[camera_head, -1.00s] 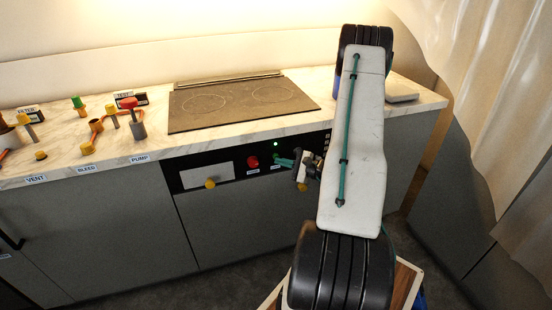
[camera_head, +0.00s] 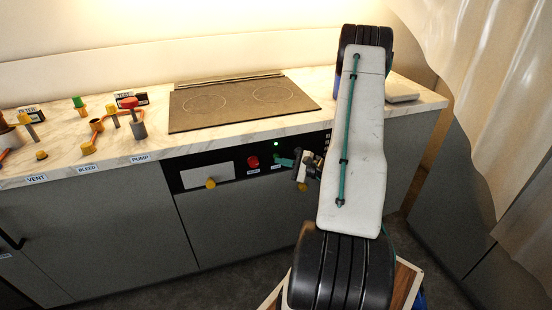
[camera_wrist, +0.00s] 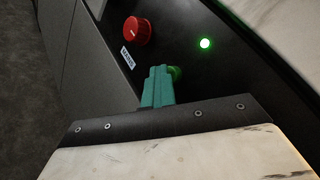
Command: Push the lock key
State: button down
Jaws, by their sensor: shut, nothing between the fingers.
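The lock key is not clearly told apart; a small green key or knob (camera_wrist: 176,72) shows on the black panel in the wrist view, partly hidden behind my fingertips. My gripper (camera_wrist: 157,88) has teal fingers shut together with nothing between them. Its tips are at or very near the green piece; I cannot tell whether they touch. In the head view my gripper (camera_head: 284,161) reaches the black panel (camera_head: 230,183) from the right. A lit green lamp (camera_wrist: 205,43) is above and right of the fingertips. A red knob (camera_wrist: 137,31) is to their left.
The panel also has a pale plate with a yellow knob (camera_head: 210,183). Above it is the marble counter (camera_head: 150,163) with a dark cooktop (camera_head: 240,101) and several coloured valves at the left. My arm hides the panel's right end. A curtain (camera_head: 500,90) hangs at the right.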

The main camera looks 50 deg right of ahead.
jog(key=shift+s+d, duration=0.1)
jog(key=s+a, duration=0.2)
jog(key=s, duration=0.1)
jog(key=s+a, duration=0.1)
jog(key=s, duration=0.1)
jog(key=shift+a, duration=0.1)
dwell(0.7)
jog(key=s+a+r+n+g+y, duration=0.3)
jog(key=a+r+n+g+y, duration=0.25)
jog(key=a, duration=0.45)
jog(key=s+a+r+n+g+y, duration=0.2)
jog(key=s+a+r+n+g, duration=0.15)
jog(key=a+r+g, duration=0.55)
jog(key=s+a+r+n+h, duration=0.5)
jog(key=a+r+n+h, duration=0.1)
jog(key=a+r+n, duration=0.1)
jog(key=s+a+r+n+h, duration=0.4)
jog(key=a+r+n, duration=0.3)
jog(key=r, duration=0.2)
jog(key=shift+s+a+r+g+h, duration=0.15)
jog(key=shift+s+a+g+h, duration=0.25)
jog(key=shift+h, duration=0.45)
